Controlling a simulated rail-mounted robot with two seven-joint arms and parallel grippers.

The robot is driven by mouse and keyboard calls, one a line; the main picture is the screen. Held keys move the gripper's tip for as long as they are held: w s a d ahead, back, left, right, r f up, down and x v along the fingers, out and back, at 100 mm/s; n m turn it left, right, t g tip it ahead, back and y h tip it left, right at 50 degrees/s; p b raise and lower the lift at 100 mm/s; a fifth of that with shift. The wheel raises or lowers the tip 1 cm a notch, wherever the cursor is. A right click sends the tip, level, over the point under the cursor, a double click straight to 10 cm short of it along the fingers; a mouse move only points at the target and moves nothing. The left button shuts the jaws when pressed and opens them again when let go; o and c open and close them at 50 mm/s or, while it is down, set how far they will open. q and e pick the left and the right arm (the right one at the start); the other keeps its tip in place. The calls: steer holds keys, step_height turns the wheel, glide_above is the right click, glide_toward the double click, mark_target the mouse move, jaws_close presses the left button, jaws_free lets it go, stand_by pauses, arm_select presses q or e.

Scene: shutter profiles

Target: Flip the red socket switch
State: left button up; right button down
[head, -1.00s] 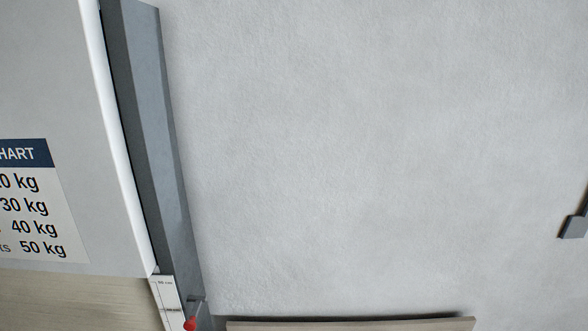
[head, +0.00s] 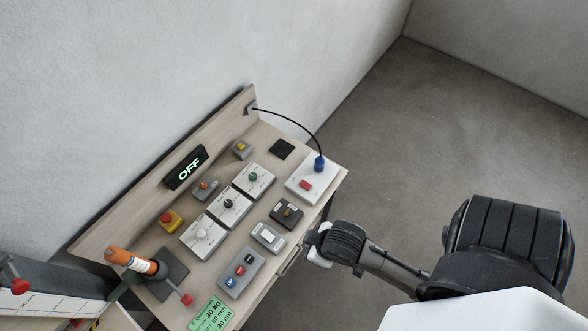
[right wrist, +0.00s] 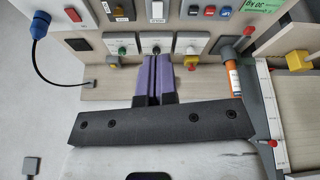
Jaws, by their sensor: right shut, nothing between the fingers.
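The red socket switch (head: 305,184) is a small red rocker on a white socket panel (head: 298,194) at the right end of the bench. A blue plug (head: 320,163) with a black cable sits beside it on the same panel. In the right wrist view the red switch (right wrist: 73,15) and blue plug (right wrist: 39,26) are at the upper left. My right gripper (right wrist: 157,62) shows there with purple fingers together and empty, in front of the dial boxes, apart from the switch. In the head view I see my right arm, but not the fingers. My left gripper is out of view.
A display (head: 187,168) on the backboard reads OFF. Open floor (head: 420,130) lies right of the bench.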

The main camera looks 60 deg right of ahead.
steer(key=w+d+r+n+t+h+b, duration=0.1)
steer(key=w+d+r+n+t+b, duration=0.2)
steer(key=w, duration=0.6)
steer(key=w+d+r+t+h+b, duration=0.15)
steer(key=w+r, duration=0.25)
steer(key=w, duration=0.4)
steer(key=w+d+n+b, duration=0.3)
steer(key=w+d+b, duration=0.15)
steer(key=w, duration=0.35)
steer(key=d+f+m+g+h+b, duration=0.1)
steer(key=d+f+m+g, duration=0.1)
steer(key=d+f, duration=0.35)
steer(key=d+f+m+g+h, duration=0.1)
steer(key=d+f+g+h, duration=0.1)
steer(key=d, duration=0.6)
steer(key=s+d+f+m+g+y, duration=0.1)
steer(key=f+m, duration=0.4)
steer(key=m, duration=0.6)
steer(key=s+d+f+m+g+y, duration=0.2)
steer(key=f+m, duration=0.4)
steer(key=m, duration=0.6)
steer(key=shift+s+d+g+y, duration=0.15)
steer(key=shift+s+g+y, duration=0.7)
steer(key=shift+s+y, duration=0.35)
